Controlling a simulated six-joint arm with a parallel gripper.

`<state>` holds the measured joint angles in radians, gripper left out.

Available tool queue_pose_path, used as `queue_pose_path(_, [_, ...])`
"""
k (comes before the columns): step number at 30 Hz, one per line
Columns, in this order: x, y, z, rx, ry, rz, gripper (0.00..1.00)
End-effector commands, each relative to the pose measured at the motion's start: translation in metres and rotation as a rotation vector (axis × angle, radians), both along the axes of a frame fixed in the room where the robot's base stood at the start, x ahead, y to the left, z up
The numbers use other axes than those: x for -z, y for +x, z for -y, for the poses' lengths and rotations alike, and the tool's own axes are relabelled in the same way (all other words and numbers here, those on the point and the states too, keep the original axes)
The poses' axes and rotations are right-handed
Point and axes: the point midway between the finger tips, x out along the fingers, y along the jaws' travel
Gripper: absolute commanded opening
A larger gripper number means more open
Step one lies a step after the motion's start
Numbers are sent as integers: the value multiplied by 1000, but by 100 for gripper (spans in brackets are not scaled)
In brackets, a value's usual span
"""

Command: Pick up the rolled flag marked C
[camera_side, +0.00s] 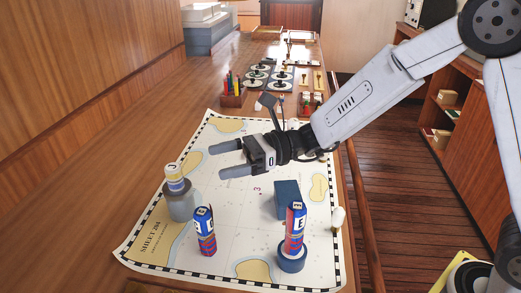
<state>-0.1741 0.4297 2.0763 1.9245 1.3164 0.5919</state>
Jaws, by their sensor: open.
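My gripper (218,160) is open and empty above the chart, its fingers pointing left. A blue and red roll with a white band (205,231) stands upright on the chart, below and left of the gripper; its letter is too small to read surely. Another blue and red roll (296,226), marked E, stands in a dark blue round holder (292,260) to the right. I cannot tell which roll is marked C.
A dark blue block (287,200) stands on the chart (240,265) behind the E roll. A small cream cylinder (338,218) is at the right edge. A pencil box (234,95) and instrument panels (262,77) lie farther back. The table's left side is bare.

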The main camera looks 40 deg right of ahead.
Motion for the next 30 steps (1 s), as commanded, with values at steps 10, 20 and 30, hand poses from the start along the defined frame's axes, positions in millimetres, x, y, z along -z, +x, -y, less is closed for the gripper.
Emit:
queue_pose_path(10, [61, -1, 0, -1, 3, -3, 96])
queue_pose_path(20, [126, -1, 0, -1, 3, -1, 96])
queue_pose_path(30, [138, 0, -1, -1, 3, 3, 96])
